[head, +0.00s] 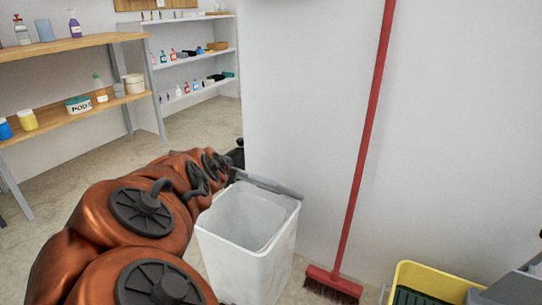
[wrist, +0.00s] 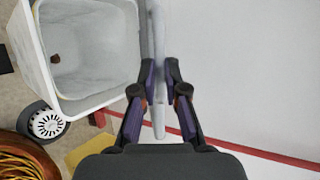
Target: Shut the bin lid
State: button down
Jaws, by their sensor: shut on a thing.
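The white bin (head: 232,262) stands on the floor in front of the white wall, and its top is open. Its grey lid (head: 270,186) stands up at the back rim, seen nearly edge-on. In the wrist view the bin (wrist: 115,100) is at upper left, with a small brown thing inside. The lid (wrist: 158,35) shows there as a thin pale upright strip. My gripper (wrist: 160,82) has one finger on each side of this strip and is shut on it. In the head view my arm mostly hides the gripper (head: 238,152), a dark shape behind the bin's left corner.
A red broom (head: 366,140) leans on the wall right of the bin. A yellow bucket (head: 432,282) stands at lower right. Wooden shelves (head: 70,45) with bottles and tubs are at left, white shelves (head: 195,60) further back. Floor is clear left of the bin.

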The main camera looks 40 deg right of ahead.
jog(key=s+a+f+b, duration=0.1)
jog(key=a+f+b, duration=0.1)
jog(key=a+f, duration=0.3)
notch_tip(320, 180, down, 3)
jog(key=shift+s+a+f, duration=0.15)
jog(key=shift+s+a, duration=0.05)
jog(key=shift+s, duration=0.15)
dwell(0.6)
jog(key=c, duration=1.1)
grip_release()
jog(key=shift+c, duration=0.2)
